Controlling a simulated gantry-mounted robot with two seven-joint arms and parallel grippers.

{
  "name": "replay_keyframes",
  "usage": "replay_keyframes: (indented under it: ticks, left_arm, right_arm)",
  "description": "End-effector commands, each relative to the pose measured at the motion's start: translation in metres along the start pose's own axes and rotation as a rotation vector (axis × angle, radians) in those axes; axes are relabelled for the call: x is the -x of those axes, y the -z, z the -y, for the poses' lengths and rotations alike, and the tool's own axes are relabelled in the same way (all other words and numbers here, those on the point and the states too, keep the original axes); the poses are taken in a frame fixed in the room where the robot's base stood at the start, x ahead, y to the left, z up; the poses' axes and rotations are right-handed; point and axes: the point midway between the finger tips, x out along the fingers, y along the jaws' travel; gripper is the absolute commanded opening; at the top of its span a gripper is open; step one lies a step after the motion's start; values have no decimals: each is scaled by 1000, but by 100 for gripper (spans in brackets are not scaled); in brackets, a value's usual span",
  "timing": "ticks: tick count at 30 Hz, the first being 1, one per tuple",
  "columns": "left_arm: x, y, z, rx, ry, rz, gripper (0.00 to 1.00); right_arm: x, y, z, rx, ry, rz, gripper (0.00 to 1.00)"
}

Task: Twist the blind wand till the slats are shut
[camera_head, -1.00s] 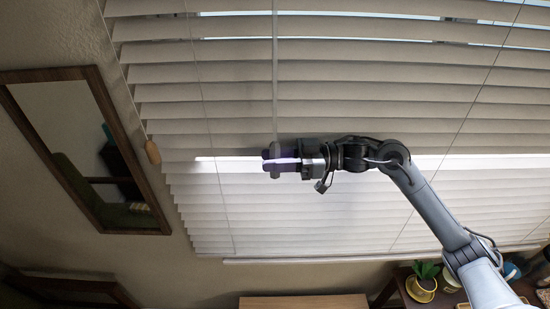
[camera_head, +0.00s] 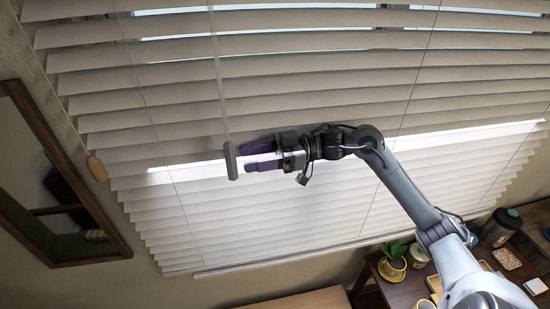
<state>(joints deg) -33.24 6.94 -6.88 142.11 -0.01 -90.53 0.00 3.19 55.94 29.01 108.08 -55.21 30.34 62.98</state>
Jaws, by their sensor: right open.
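The blind (camera_head: 300,100) has wide pale slats that fill most of the view. The slats lie tilted and largely overlapping, with bright gaps near the top and one bright strip across the middle. The wand (camera_head: 219,80) hangs in front of them at the left and ends in a grey handle (camera_head: 230,160). My right gripper (camera_head: 246,157) points left at the handle, with its purple-tipped fingers open. The fingertips are just right of the handle; whether they touch it I cannot tell. My left gripper is not in view.
A wooden cord pull (camera_head: 97,169) hangs at the blind's left side. A framed mirror (camera_head: 110,205) is on the wall at left. A potted plant (camera_head: 393,262) and a dark bottle (camera_head: 498,228) stand on furniture at lower right. The space left of the wand is free.

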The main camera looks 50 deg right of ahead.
Motion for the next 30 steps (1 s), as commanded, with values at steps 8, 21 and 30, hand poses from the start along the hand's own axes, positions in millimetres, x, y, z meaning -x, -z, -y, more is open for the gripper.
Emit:
replay_keyframes:
  ticks: [8, 21, 30]
  left_arm:
    - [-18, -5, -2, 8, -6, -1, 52]
    - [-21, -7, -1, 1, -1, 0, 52]
    - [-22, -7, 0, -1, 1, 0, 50]
  right_arm:
    - [41, -3, 0, -1, -1, 1, 50]
    - [56, 0, 0, 0, 1, 0, 50]
    - [46, -25, 1, -25, -13, 6, 50]
